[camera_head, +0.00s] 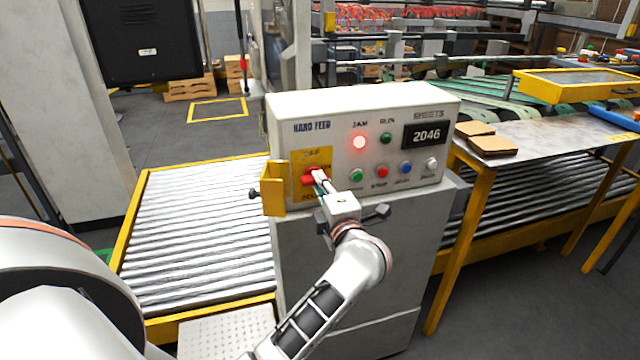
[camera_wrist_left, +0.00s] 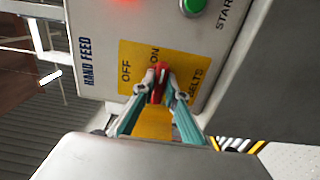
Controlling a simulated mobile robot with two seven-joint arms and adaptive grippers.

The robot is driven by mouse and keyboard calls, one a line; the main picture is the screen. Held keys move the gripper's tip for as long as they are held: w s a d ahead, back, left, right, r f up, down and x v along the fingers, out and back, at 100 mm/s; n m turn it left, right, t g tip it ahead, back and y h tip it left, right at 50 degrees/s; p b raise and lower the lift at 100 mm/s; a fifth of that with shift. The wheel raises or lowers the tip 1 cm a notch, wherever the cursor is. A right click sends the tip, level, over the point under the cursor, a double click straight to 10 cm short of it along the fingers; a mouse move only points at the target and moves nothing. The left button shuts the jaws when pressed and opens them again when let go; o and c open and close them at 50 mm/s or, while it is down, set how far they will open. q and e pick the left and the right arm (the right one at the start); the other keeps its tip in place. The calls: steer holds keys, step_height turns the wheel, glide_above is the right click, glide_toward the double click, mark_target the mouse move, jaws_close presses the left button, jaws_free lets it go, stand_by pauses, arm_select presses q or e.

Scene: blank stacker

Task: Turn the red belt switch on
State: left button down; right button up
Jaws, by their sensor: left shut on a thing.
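The red belt switch (camera_head: 308,179) sits on a yellow plate on the front of the white control box (camera_head: 350,105). In the left wrist view its red handle (camera_wrist_left: 158,84) lies between the fingertips, with its end beside the word ON; OFF is off to the left. My left gripper (camera_head: 319,178) is shut on the red switch, and its fingers also show in the left wrist view (camera_wrist_left: 158,90). The fingers hide part of the handle and some lettering. My right gripper is not in view.
A yellow bracket (camera_head: 273,189) stands out from the box just left of the switch. Green, red, blue and white buttons are to its right. A red JAM lamp (camera_head: 359,142) is lit. A roller conveyor (camera_head: 200,230) lies left, a table with brown pieces (camera_head: 493,145) right.

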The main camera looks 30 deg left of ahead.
arm_select(q)
steer(key=c, duration=2)
jaws_free()
steer(key=shift+c, duration=0.2)
steer(key=v, duration=0.7)
steer(key=shift+s+d, duration=0.2)
